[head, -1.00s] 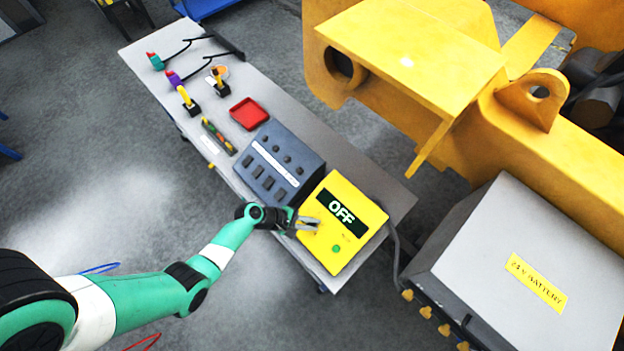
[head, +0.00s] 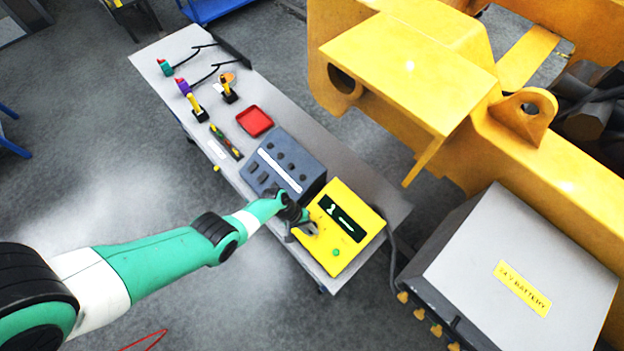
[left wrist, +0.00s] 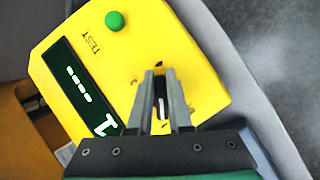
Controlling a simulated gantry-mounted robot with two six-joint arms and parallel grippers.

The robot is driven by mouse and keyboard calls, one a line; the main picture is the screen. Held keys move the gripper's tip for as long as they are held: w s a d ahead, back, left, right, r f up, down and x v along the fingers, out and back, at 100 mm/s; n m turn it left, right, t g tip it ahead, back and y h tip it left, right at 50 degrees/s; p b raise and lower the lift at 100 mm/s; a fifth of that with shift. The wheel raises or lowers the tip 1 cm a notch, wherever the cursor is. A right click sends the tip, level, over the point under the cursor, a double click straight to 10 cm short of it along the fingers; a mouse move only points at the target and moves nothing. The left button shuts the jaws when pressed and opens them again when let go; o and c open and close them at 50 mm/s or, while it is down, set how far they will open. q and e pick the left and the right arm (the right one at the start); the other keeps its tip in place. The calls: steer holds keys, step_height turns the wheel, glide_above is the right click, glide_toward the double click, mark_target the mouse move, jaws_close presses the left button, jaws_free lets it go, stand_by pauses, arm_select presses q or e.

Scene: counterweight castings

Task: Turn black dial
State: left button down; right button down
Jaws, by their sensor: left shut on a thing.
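A yellow test box (head: 357,197) stands at the near end of the grey table, with a dark display (head: 341,217) and a green button (head: 336,252). The display shows a lit "1" and dashes, clearer in the left wrist view (left wrist: 78,88). My left gripper (head: 309,230) is at the box's left part. In the left wrist view, its fingers (left wrist: 161,82) are shut on the black dial (left wrist: 161,103), which shows only as a dark sliver with a light mark between them. The fingers hide most of the dial. My right gripper is not in view.
A grey-blue switch panel (head: 290,156) stands right beside the box. A red tray (head: 254,121), a multicoloured tool and clamp-like tools lie farther along the table (head: 370,185). A large yellow machine frame (head: 410,65) and a grey battery box (head: 510,270) stand at the right.

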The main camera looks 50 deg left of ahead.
arm_select(q)
steer(key=m, duration=0.1)
steer(key=m+g+y, duration=0.1)
steer(key=m, duration=0.1)
steer(key=m+y, duration=0.1)
steer(key=m, duration=0.1)
steer(key=shift+s+a+f+g, duration=0.1)
steer(key=shift+a+g, duration=0.2)
steer(key=shift+g, duration=0.1)
steer(key=m+y, duration=0.2)
steer(key=m, duration=0.1)
steer(key=m+g, duration=0.1)
steer(key=m, duration=0.1)
steer(key=shift+s+a+y, duration=0.1)
steer(key=shift+a+y, duration=0.2)
steer(key=shift+y, duration=0.1)
steer(key=shift+m, duration=0.3)
steer(key=c, duration=0.8)
jaws_free()
steer(key=shift+c, duration=0.2)
